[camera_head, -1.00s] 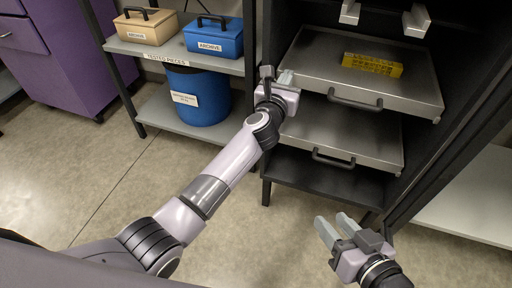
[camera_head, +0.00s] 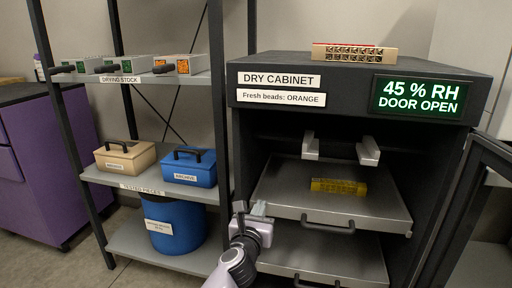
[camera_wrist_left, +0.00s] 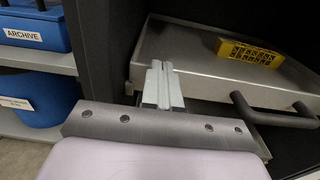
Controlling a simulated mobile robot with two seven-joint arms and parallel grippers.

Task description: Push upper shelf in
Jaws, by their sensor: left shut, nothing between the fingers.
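The upper shelf (camera_head: 330,203) is a grey metal tray standing out of the front of the open dry cabinet, with a dark handle (camera_head: 327,221) on its front edge. A yellow block with holes (camera_head: 338,186) lies on it. My left gripper (camera_head: 258,208) is shut and empty at the shelf's front left corner. In the left wrist view the closed fingers (camera_wrist_left: 162,85) overlap the shelf's left front corner (camera_wrist_left: 140,75); I cannot tell whether they touch it. The handle (camera_wrist_left: 270,112) is to their right. My right gripper is out of view.
A lower metal shelf (camera_head: 330,258) also stands out beneath. Two pale brackets (camera_head: 310,146) are above the upper shelf. The cabinet door (camera_head: 465,215) stands open at right. A rack on the left holds a tan box (camera_head: 125,158), a blue box (camera_head: 188,167) and a blue drum (camera_head: 172,224).

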